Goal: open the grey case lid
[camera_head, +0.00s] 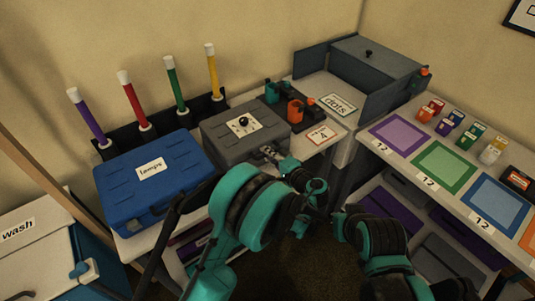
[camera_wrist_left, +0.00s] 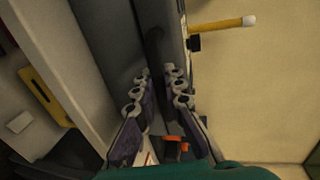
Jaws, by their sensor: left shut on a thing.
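The grey case (camera_head: 222,146) stands on the white bench in the head view, between the blue case and the small rack. Its lid (camera_head: 216,125) looks closed and lies flat, with a white label with black dots on top. My left gripper (camera_head: 270,153) is at the case's front right edge, shut on part of the lid's front. In the left wrist view the grey case (camera_wrist_left: 113,40) runs up the picture, and the two rows of finger pads (camera_wrist_left: 158,98) sit either side of a dark strip on it. The exact contact is hard to see. My right gripper's fingers do not show.
A blue case (camera_head: 120,187) stands to the left. Several capped coloured tubes stand behind, the yellow one (camera_head: 214,75) nearest the grey case. A rack with an orange piece (camera_head: 295,111) is close on the right.

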